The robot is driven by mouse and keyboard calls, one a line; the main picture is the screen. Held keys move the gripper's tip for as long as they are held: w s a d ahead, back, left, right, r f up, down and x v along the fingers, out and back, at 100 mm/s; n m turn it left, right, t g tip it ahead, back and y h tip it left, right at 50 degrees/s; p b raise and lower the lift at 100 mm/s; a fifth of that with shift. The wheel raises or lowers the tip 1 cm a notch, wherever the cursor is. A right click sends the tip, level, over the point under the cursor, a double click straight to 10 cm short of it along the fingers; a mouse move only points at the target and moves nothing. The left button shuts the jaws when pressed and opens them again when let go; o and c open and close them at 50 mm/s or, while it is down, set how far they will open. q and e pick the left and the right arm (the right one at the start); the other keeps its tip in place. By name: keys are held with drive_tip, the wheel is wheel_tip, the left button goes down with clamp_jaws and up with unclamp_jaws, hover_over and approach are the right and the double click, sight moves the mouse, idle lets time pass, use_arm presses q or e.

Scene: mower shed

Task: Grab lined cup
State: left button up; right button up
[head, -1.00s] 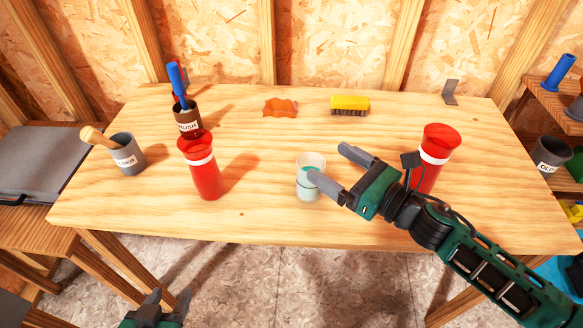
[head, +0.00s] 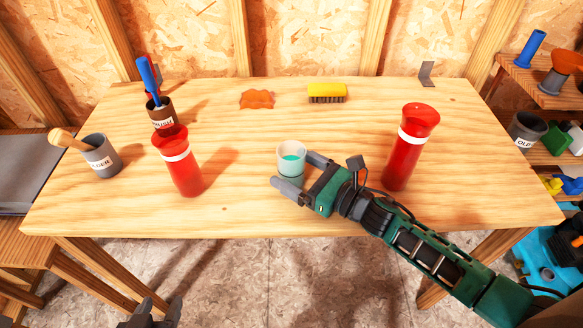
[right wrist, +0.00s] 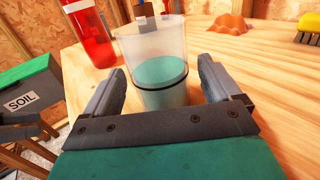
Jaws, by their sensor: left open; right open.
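The lined cup (head: 290,152) is a clear cup with a dark line around it and teal contents. It stands upright near the table's front middle. My right gripper (head: 303,174) is open at the cup, with one finger on its right side and the other at its front. In the right wrist view the cup (right wrist: 153,50) stands between the two open fingers of the gripper (right wrist: 158,85), with gaps on both sides. My left gripper (head: 155,312) is open and empty at the bottom edge, below the table front and partly out of view.
Red bottles with white bands stand left (head: 180,172) and right (head: 405,155) of the cup. A brown brush pot (head: 162,116) and a grey pot (head: 102,157) are at the left. An orange lump (head: 257,99) and yellow brush (head: 327,92) lie behind. Table between is clear.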

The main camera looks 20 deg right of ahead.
sight(283, 162)
drive_tip(key=x, duration=0.2)
drive_tip(key=shift+w+a, duration=0.2)
drive_tip(key=shift+w, duration=0.05)
use_arm(q)
drive_tip(key=shift+w+a+r, duration=0.1)
drive_tip(key=shift+w+r, duration=0.25)
drive_tip(key=shift+w, duration=0.05)
use_arm(e)
drive_tip(key=shift+w+a, duration=0.2)
drive_tip(key=shift+w, duration=0.1)
drive_tip(key=c, duration=1.1)
use_arm(q)
drive_tip(key=shift+s+f, duration=0.15)
drive_tip(key=shift+s, duration=0.1)
use_arm(e)
drive_tip(key=shift+c, duration=0.3)
drive_tip(key=shift+r, duration=0.2)
